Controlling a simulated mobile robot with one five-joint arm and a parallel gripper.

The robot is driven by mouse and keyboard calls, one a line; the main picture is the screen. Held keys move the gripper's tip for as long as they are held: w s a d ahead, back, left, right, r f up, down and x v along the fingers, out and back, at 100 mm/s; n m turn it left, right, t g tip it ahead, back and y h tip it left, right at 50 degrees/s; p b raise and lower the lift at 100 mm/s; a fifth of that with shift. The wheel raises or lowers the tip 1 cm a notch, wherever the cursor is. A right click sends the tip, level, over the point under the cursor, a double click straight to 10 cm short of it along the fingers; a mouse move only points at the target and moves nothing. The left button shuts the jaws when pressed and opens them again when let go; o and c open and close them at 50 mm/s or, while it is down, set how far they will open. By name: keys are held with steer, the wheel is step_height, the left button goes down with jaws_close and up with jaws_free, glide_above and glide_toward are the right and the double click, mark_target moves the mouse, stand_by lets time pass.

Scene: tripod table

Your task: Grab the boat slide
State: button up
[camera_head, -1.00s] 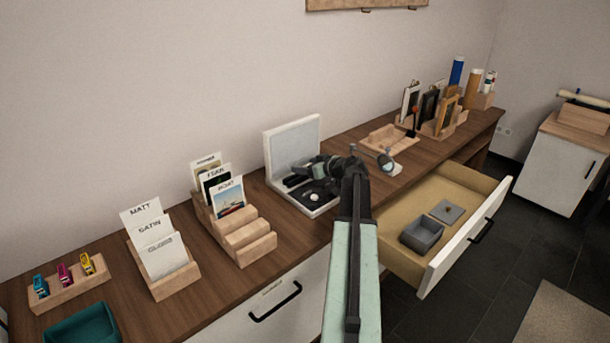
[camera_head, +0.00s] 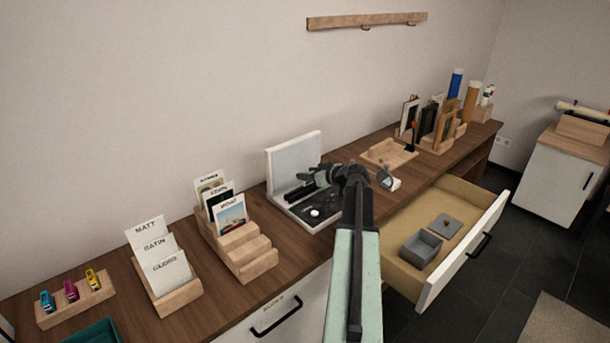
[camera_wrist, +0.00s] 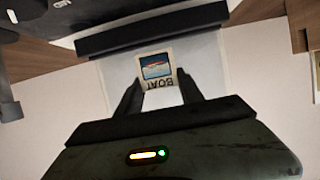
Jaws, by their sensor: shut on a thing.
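The boat slide (camera_wrist: 157,68) is a small square with a white border, a blue and orange picture and the word BOAT, upside down in the wrist view. My gripper (camera_wrist: 158,90) is shut on it, with one dark finger on each side. In the head view my gripper (camera_head: 314,184) is over the open case with a black bed (camera_head: 309,216) and an upright pale lid (camera_head: 294,160). The slide cannot be made out there. A larger BOAT card (camera_head: 230,217) stands in the wooden stepped rack (camera_head: 243,255) to the left.
A glossy-matt card holder (camera_head: 178,300) and a clip block (camera_head: 75,305) are at left. An open drawer (camera_head: 470,240) with a grey box (camera_head: 421,248) juts out at right. A wooden tray (camera_head: 388,154) and a frame rack (camera_head: 436,143) stand farther back.

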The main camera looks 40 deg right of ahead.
steer(key=s, duration=0.5)
steer(key=s+a, duration=0.1)
steer(key=s, duration=0.4)
steer(key=s+r+p, duration=0.1)
steer(key=s, duration=0.4)
steer(key=shift+s+a+r, duration=0.1)
steer(key=shift+a, duration=0.25)
